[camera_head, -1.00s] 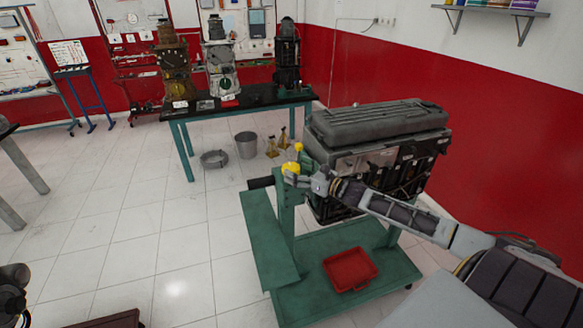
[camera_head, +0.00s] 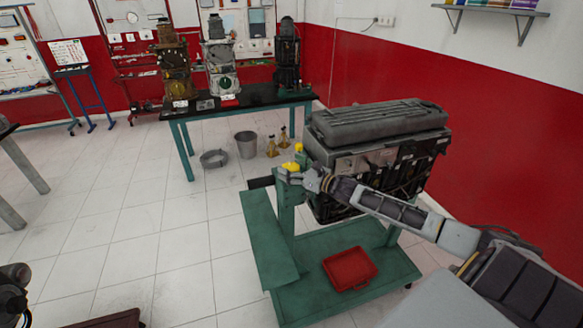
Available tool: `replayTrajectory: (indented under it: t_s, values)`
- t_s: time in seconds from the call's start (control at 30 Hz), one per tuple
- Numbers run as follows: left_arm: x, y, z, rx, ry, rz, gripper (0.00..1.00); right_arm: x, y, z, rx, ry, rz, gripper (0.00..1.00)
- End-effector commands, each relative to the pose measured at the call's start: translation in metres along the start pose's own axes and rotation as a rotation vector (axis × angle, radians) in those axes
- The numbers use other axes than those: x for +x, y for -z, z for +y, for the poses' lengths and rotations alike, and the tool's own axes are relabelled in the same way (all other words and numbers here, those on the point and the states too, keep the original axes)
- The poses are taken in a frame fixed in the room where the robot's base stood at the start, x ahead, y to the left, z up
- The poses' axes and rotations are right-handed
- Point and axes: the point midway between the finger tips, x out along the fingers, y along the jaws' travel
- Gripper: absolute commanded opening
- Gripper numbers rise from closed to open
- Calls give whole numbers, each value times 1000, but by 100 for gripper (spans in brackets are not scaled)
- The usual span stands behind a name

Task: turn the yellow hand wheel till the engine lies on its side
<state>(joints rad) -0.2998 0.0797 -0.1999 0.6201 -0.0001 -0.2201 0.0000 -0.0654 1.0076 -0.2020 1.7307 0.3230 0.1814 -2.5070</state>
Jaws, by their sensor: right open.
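The yellow hand wheel (camera_head: 290,168) sits at the top of the green stand's post, seen small and partly hidden by my right gripper. A yellow knob (camera_head: 298,147) shows just above it. My right gripper (camera_head: 297,176) is open at the wheel's right side; I cannot tell whether it touches. The engine (camera_head: 378,150) is a grey and black block mounted upright on the green stand (camera_head: 268,240), with its ribbed cover on top. My right arm passes in front of its lower part. My left gripper is not clearly visible.
A red tray (camera_head: 349,269) lies on the stand's base. Behind, a dark-topped bench (camera_head: 240,101) carries several engine parts. A grey bucket (camera_head: 246,145), a round pan (camera_head: 214,159) and yellow bottles stand on the floor.

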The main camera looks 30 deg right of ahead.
Motion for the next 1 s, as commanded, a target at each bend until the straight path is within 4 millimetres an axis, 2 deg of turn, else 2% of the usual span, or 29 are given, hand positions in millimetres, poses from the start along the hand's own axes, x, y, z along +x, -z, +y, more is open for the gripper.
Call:
replayTrajectory:
  t_s: [0.1,0.47,1.0]
  values:
    - [0,0,0,0,0,0,40,0,0,0,0,0,0,78]
    - [0,0,0,0,0,0,40,0,0,0,0,0,0,33]
    - [-1,0,0,0,0,0,40,0,0,1,2,37,-2,33]
